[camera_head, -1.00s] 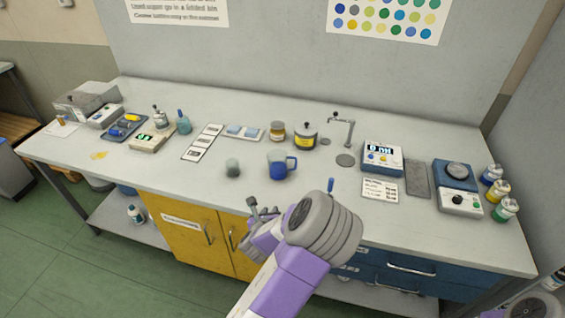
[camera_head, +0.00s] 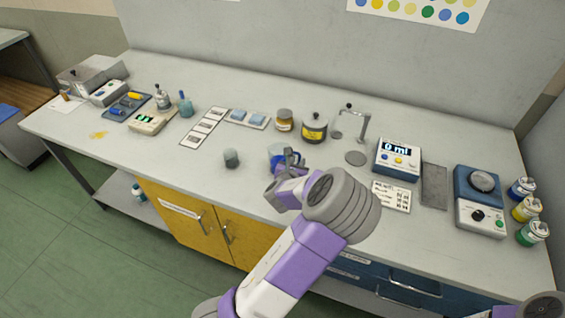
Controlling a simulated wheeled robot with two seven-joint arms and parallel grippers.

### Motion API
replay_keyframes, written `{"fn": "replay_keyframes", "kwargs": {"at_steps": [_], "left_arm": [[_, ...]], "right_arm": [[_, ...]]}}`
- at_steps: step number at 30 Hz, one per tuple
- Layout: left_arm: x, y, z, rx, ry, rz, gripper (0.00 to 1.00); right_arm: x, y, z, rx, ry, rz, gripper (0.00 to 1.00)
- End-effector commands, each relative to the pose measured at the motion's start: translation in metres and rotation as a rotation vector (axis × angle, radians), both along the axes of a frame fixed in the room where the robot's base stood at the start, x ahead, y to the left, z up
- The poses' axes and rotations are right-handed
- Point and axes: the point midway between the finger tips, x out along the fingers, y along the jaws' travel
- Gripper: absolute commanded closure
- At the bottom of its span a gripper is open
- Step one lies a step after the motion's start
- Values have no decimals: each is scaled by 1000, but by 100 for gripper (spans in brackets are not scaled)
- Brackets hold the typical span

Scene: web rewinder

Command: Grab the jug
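My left gripper (camera_head: 287,168) is at the jug's front right side, where the handle is. Its fingers overlap the jug in the picture, and I cannot make out whether they are open or closed on it. My own grey wrist hides part of the bench front. My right gripper is out of view; only a rounded part of mine shows at the bottom right corner.
A small grey cup (camera_head: 231,158) stands left of the jug. Behind are an amber jar (camera_head: 284,121), a dark pot with a yellow label (camera_head: 314,128) and a tap (camera_head: 363,125). A meter (camera_head: 397,157) stands to the right.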

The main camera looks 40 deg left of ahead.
Motion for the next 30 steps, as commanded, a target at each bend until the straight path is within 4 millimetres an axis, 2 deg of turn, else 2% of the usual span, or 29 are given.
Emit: {"fn": "replay_keyframes", "kwargs": {"at_steps": [4,12,17,30], "left_arm": [[14,5,-7,-1,1,1,76],[16,6,-7,-1,1,0,76],[16,6,-7,-1,1,0,99],[16,6,-7,-1,-1,0,100]], "right_arm": [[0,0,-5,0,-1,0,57],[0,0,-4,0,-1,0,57],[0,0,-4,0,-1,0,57],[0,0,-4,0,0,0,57]]}}
